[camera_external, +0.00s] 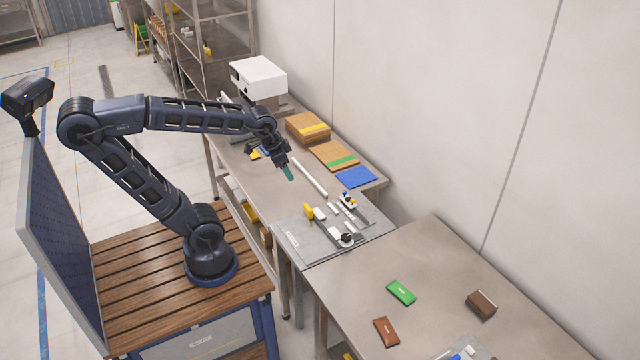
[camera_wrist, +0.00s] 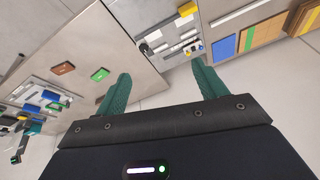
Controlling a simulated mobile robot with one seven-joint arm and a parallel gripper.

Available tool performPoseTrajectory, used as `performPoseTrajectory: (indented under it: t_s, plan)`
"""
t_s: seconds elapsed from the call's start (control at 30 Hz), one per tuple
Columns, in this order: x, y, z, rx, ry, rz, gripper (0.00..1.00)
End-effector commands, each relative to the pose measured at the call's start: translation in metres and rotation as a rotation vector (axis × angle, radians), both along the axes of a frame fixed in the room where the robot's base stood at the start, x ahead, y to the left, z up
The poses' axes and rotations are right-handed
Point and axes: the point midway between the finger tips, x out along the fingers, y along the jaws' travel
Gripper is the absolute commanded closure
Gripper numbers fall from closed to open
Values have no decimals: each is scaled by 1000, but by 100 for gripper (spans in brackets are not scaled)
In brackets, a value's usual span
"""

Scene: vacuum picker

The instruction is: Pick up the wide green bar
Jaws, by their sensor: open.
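The green bar (camera_external: 401,292) lies flat on the front table, with small pale marking on its top. It also shows in the wrist view (camera_wrist: 100,74), just left of the left finger and well beyond it. My gripper (camera_external: 288,173) is held in the air above the rear workbench, far from the bar. In the wrist view my gripper (camera_wrist: 161,72) shows two teal fingers spread apart, with nothing between them.
On the front table (camera_external: 440,245) lie a reddish-brown bar (camera_external: 386,331) and a dark brown block (camera_external: 481,304). The rear bench holds a white machine (camera_external: 258,78), cardboard stacks and a blue sheet (camera_external: 356,177).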

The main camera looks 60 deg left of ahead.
Motion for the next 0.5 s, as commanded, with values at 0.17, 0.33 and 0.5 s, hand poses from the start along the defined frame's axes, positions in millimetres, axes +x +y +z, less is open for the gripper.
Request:
performPoseTrajectory:
  t_s: [0.17, 0.33, 0.5]
  plan:
    - [42, -27, -14, 44, 30, -133, 29]
    - [79, -56, -32, 74, 51, -265, 29]
    - [113, -88, -54, 91, 69, -397, 29]
